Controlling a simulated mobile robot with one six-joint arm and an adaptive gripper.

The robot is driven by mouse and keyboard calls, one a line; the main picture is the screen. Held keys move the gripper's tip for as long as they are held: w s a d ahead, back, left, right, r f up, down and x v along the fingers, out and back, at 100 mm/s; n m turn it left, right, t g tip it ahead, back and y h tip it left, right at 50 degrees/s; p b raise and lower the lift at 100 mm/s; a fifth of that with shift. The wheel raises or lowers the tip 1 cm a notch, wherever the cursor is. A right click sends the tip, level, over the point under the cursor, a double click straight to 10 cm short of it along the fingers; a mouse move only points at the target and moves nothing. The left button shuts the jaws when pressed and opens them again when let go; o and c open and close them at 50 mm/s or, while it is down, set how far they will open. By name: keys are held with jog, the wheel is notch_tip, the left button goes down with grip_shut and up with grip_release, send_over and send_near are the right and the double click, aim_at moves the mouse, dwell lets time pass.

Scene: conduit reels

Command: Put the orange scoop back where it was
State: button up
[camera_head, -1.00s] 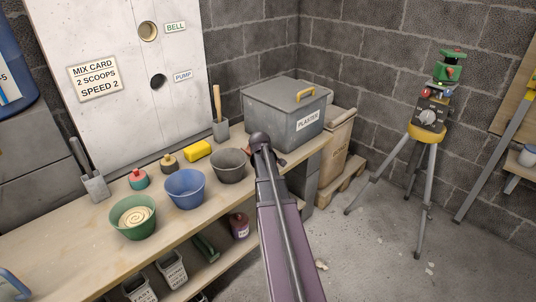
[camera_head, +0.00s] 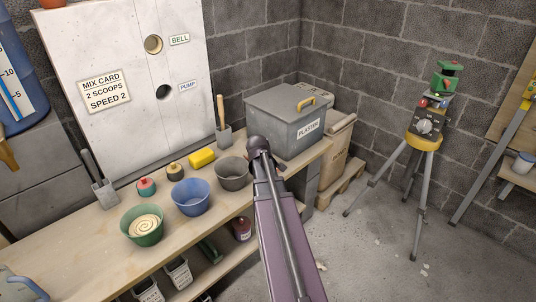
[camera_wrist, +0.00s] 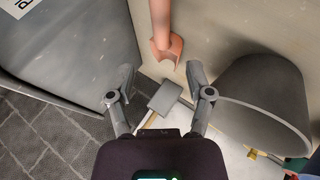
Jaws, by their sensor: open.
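The orange scoop (camera_wrist: 166,50) shows at the top middle of the wrist view, its handle running up out of the picture. It appears to lie on the beige bench top (camera_wrist: 235,30), between the grey plaster bin (camera_wrist: 60,45) and the grey bucket (camera_wrist: 262,100). My gripper (camera_wrist: 162,76) is open and empty, its fingertips spread just short of the scoop and apart from it. In the head view my arm's end (camera_head: 260,145) is between the grey bucket (camera_head: 233,175) and the plaster bin (camera_head: 285,132). I cannot make out the scoop there.
A grey holder with a wooden-handled tool (camera_head: 224,135) stands by the board; the holder (camera_wrist: 165,97) also shows between my fingers.

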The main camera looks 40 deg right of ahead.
jog(key=shift+p+v, duration=0.55)
jog(key=shift+v, duration=0.5)
jog(key=s+a+f+g+y, duration=0.1)
jog(key=a, duration=0.8)
jog(key=s+a+f+m+g+y, duration=0.1)
jog(key=s+a+y, duration=0.1)
jog(key=a, duration=0.8)
jog(key=s+a+f+m+g+y, duration=0.1)
jog(key=s+a+f+y, duration=0.1)
jog(key=a, duration=0.8)
jog(key=s+a+g+y, duration=0.1)
jog(key=s+a+g, duration=0.1)
jog(key=s+a, duration=0.3)
jog(key=a, duration=0.4)
jog(key=shift+f+m, duration=0.2)
jog(key=shift+m, duration=0.2)
